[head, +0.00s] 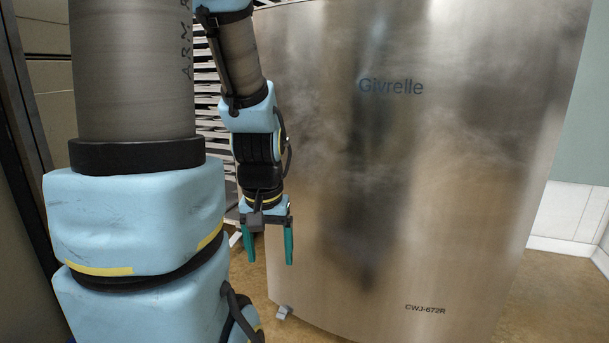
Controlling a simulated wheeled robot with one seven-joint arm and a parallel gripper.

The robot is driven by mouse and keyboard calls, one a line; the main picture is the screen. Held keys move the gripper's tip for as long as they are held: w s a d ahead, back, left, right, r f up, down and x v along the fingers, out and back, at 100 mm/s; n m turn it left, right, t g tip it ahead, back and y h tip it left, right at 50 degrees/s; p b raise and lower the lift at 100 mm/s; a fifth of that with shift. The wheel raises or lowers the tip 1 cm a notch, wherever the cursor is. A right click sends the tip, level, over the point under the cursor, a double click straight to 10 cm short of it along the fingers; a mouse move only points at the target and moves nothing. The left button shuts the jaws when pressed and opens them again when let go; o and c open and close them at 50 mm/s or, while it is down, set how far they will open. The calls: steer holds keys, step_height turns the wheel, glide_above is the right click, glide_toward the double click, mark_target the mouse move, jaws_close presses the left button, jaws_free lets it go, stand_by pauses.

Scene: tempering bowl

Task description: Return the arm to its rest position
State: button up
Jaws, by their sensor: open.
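My gripper (269,246) hangs downward at the end of my arm, left of the picture's middle. Its two teal fingers are apart with nothing between them. It is in front of the lower left edge of a large steel cabinet; I cannot tell how far apart they are. My light-blue and grey arm links fill the left of the picture and hide what is behind them.
The steel cabinet (440,190), marked Givrelle, fills the middle and right and stands on a small foot. A rack of shelves (209,100) stands behind my arm on the left. Brown floor (540,290) shows at lower right, before a white-tiled wall base (565,210).

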step_height(320, 180, up, 34)
steer(key=p, duration=3.3)
steer(key=shift+r, duration=0.15)
